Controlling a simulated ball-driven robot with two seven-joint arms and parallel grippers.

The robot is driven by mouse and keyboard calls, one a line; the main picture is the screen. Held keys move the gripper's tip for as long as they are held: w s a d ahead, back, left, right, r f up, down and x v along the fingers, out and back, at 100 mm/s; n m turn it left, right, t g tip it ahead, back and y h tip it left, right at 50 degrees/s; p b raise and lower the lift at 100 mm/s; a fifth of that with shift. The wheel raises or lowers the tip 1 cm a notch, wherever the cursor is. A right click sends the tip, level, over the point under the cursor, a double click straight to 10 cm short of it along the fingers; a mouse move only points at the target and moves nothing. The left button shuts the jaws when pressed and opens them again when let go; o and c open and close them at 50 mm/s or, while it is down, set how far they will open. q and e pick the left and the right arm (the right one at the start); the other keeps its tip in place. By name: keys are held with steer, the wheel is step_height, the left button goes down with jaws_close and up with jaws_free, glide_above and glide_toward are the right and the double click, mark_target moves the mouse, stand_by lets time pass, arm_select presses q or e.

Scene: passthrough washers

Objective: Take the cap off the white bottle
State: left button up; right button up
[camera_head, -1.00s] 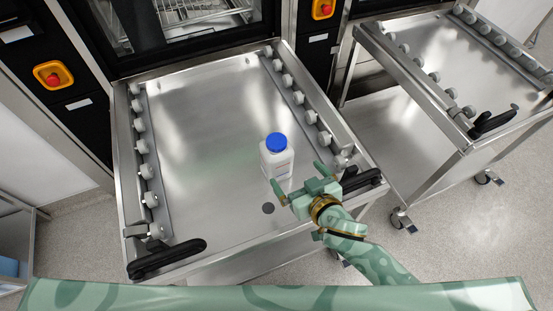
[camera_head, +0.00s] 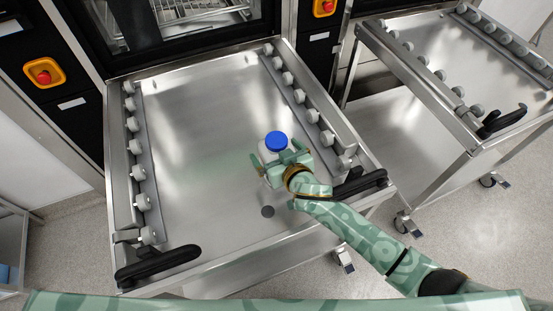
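The white bottle (camera_head: 268,154) stands upright on the steel cart top, right of its middle, with its blue cap (camera_head: 276,141) on. My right gripper (camera_head: 274,158) is at the bottle from the near right side, its fingers either side of the bottle just below the cap. The fingers look spread, but whether they touch the bottle cannot be told. The gripper hides much of the bottle's body. My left gripper is not in view.
The steel cart top (camera_head: 195,130) is bare around the bottle, with roller rails along both sides and black handles (camera_head: 158,265) at the front corners. A second cart (camera_head: 415,125) stands at the right, and a washer opening (camera_head: 180,15) is behind.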

mark_target(281, 149)
steer(key=c, duration=1)
steer(key=shift+c, duration=0.2)
steer(key=shift+r+p, duration=0.4)
steer(key=shift+r, duration=0.25)
steer(key=r+p, duration=0.1)
steer(key=r, duration=0.2)
steer(key=shift+s+p, duration=0.2)
steer(key=shift+p, duration=0.2)
steer(key=s+r+p, duration=0.1)
steer(key=r, duration=0.1)
steer(key=s+r+p, duration=0.1)
steer(key=s+r, duration=0.1)
steer(key=shift+s+r+p, duration=0.2)
steer(key=shift+s+p, duration=0.1)
steer(key=s+r+p, duration=0.2)
steer(key=s+r, duration=0.2)
steer(key=s, duration=0.6)
steer(key=shift+r, duration=0.2)
